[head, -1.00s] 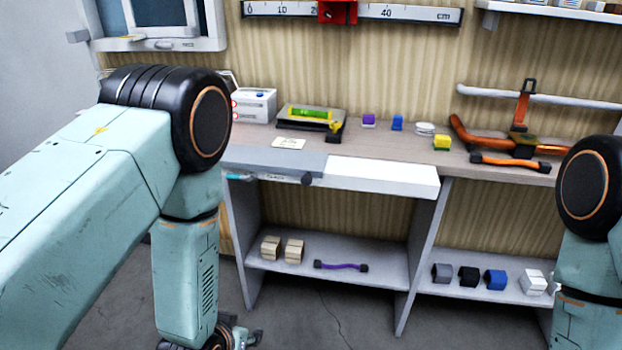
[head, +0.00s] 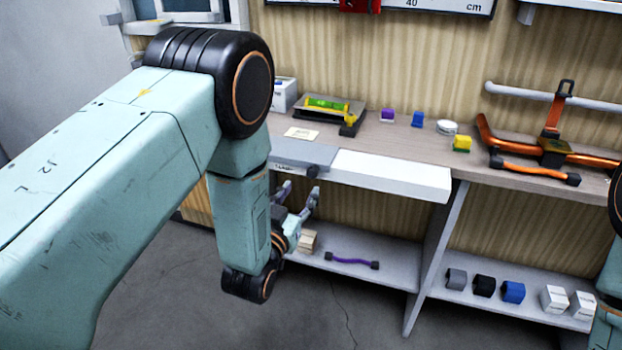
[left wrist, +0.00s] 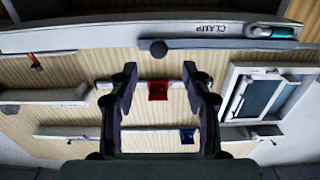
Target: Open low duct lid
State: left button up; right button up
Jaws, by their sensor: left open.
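No part that I can clearly tell as the low duct lid shows in either view. My left gripper (head: 299,197) is open and empty, in front of the lower shelf and just below the bench's front edge. In the left wrist view its two fingers (left wrist: 160,82) stand apart with nothing between them. A round black knob (head: 313,171) on the bench front is close to its fingertips; it also shows in the left wrist view (left wrist: 158,48). Whether they touch I cannot tell. My right gripper is out of view; only part of my right arm shows at the right edge.
The bench top (head: 400,148) holds small blocks and an orange tool (head: 540,150). The lower shelf (head: 400,272) bears a purple strap-like piece (head: 352,261) and several small blocks. A framed window-like panel (left wrist: 265,95) is on the wall. The floor in front is clear.

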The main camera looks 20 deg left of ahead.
aim_at(311, 174)
pick_arm(q)
jog(key=w, duration=0.5)
jog(key=shift+w+d+b, duration=0.15)
jog(key=shift+d+b, duration=0.15)
jog(key=shift+b, duration=0.1)
jog(key=shift+w+a, duration=0.25)
jog(key=shift+w, duration=0.2)
jog(key=shift+d, duration=0.15)
grip_shut()
